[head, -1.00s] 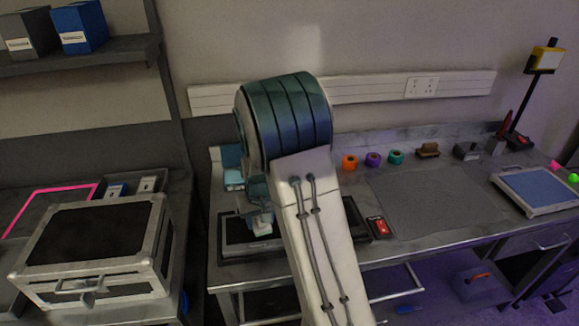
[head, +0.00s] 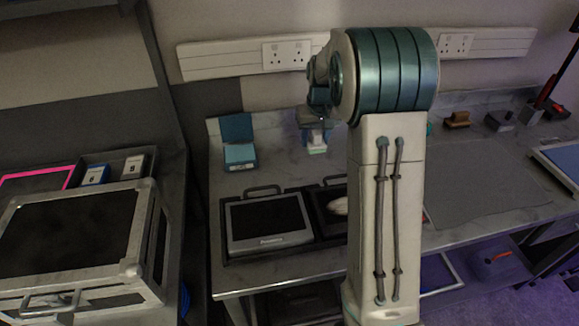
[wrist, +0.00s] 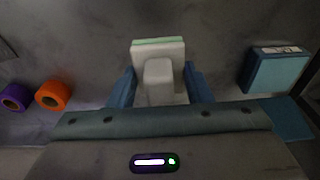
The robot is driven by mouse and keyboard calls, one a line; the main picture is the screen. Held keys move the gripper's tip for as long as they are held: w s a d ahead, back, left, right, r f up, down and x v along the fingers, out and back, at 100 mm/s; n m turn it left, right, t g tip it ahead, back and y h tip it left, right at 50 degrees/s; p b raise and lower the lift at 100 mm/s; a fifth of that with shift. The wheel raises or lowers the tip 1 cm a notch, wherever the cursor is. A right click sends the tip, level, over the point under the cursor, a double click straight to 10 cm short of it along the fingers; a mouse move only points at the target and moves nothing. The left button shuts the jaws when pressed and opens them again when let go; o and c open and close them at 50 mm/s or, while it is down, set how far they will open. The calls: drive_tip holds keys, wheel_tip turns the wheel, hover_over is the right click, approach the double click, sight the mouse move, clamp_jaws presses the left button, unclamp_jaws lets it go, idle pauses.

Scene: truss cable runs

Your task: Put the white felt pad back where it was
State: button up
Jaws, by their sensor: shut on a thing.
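The white felt pad (wrist: 158,75) is a white block with a raised grip and a pale green strip along one edge. In the wrist view my gripper (wrist: 160,88) is shut on it, with a blue finger on each side of the grip. In the head view my gripper (head: 314,133) is over the back of the bench, near the wall, with the pad (head: 317,149) under it. I cannot tell whether the pad touches the bench top.
In front lie a grey device with a dark screen (head: 268,219) and a second dark tray, partly behind my arm. Orange (wrist: 53,95) and purple (wrist: 14,97) tape rolls are at the wrist view's left.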

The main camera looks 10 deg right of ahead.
drive_tip(key=d+r+b, duration=0.2)
drive_tip(key=d, duration=0.2)
drive_tip(key=p, duration=0.2)
hover_over(288, 155)
wheel_tip(288, 155, down, 6)
drive_tip(key=shift+s+d, duration=0.15)
drive_tip(key=shift+f, duration=2.15)
drive_tip(key=shift+f, duration=0.2)
drive_tip(key=o, duration=1)
drive_tip(key=shift+o, duration=0.2)
drive_tip(key=shift+r, duration=0.1)
